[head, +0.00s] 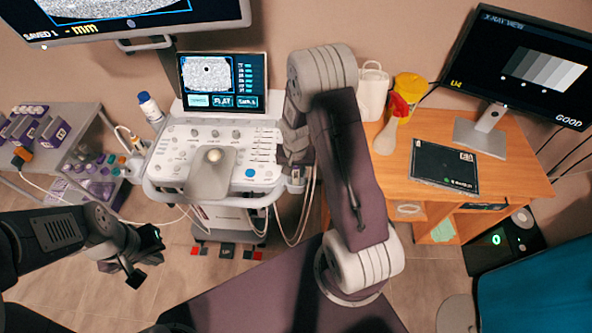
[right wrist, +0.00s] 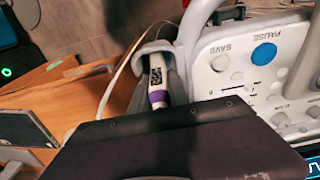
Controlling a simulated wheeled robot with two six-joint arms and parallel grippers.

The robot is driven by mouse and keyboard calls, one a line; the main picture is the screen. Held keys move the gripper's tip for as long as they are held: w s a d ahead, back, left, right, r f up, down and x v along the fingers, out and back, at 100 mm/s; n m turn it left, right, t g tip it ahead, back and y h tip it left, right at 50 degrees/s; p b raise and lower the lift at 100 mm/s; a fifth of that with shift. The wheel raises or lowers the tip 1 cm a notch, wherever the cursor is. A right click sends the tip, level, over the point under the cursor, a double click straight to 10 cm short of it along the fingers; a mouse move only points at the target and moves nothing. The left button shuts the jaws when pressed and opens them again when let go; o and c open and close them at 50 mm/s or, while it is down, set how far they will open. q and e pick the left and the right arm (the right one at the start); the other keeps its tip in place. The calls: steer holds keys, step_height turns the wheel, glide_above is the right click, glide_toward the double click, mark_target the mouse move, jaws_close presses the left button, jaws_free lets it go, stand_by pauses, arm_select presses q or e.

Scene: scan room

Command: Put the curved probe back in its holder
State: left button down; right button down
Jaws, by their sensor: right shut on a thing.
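The curved probe (right wrist: 157,84), white with a purple band and a dark printed label, shows in the right wrist view at a grey holder cup (right wrist: 174,62) on the console's side. Its lower end is hidden by the dark gripper body in front, and I cannot tell how deep it sits. In the head view the holder (head: 296,181) is at the console's right edge. My right gripper (head: 297,157) is just above it, mostly hidden by my arm, and shut on the probe. My left gripper (head: 143,262) looks open and empty, low at the left.
The ultrasound console (head: 181,157) stands in the middle, with cables (head: 304,212) hanging at its right side. A wooden desk (head: 401,156) at the right holds a white jug, a yellow tub, a dark tablet and a monitor. A grey supply cart (head: 77,147) is at the left.

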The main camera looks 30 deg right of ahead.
steer(key=shift+f, duration=0.2)
steer(key=c, duration=1.2)
jaws_free()
steer(key=shift+o, duration=0.2)
steer(key=r, duration=0.6)
steer(key=s+r, duration=0.1)
steer(key=r, duration=0.2)
steer(key=shift+a, duration=0.3)
steer(key=shift+w, duration=0.1)
steer(key=s+a+r+n+t, duration=0.1)
steer(key=s+a+r+n, duration=0.1)
steer(key=s+a+r, duration=0.25)
steer(key=s+a+n+g+y, duration=0.1)
steer(key=s+n, duration=0.3)
steer(key=s, duration=0.4)
steer(key=shift+a+f, duration=0.45)
steer(key=shift+a, duration=0.35)
